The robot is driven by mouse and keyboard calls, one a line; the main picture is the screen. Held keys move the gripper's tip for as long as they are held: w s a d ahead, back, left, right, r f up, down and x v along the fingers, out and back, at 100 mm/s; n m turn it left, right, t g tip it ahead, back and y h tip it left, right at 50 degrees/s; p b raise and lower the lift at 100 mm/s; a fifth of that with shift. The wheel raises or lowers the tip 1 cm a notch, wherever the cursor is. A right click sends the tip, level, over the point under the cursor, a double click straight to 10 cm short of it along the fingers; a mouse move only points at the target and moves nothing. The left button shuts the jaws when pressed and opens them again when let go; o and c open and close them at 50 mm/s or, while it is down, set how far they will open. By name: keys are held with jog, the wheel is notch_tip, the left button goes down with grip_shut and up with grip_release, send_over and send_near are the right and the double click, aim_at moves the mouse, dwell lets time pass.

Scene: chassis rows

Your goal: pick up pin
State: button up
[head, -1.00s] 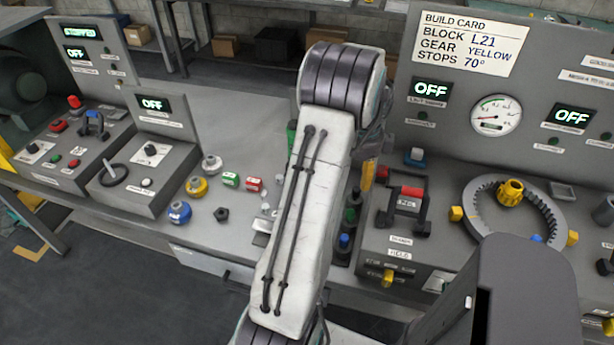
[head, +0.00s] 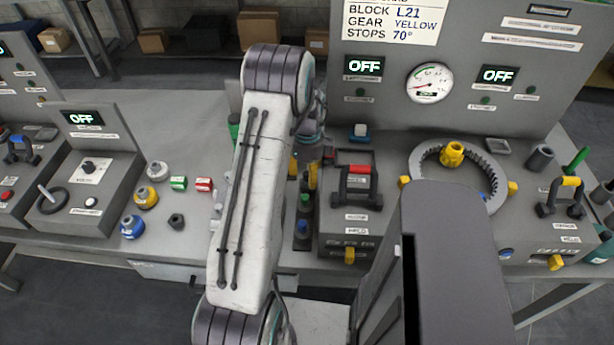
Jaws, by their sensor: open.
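I cannot pick out the pin for certain in the head view. Small pale metal pieces (head: 217,208) lie on the bench just left of my forearm, too small to identify. My arm stands up through the middle of the view and bends away at its top. My gripper (head: 311,137) is partly visible just right of the forearm's upper end, above the bench. It is open. Its fingertips are largely hidden, and I see nothing held. The forearm covers a strip of the bench where more parts may lie.
Blue, yellow and grey knobs (head: 146,197), green and red blocks (head: 178,183) and a dark nut (head: 177,221) lie left of my arm. A red-handled block (head: 360,182) and ring gear (head: 418,160) stand right, below the gauge panel (head: 560,70). The bench's back left is clear.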

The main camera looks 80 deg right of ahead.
jog(key=shift+f, duration=0.45)
jog(key=shift+o, duration=0.3)
grip_shut()
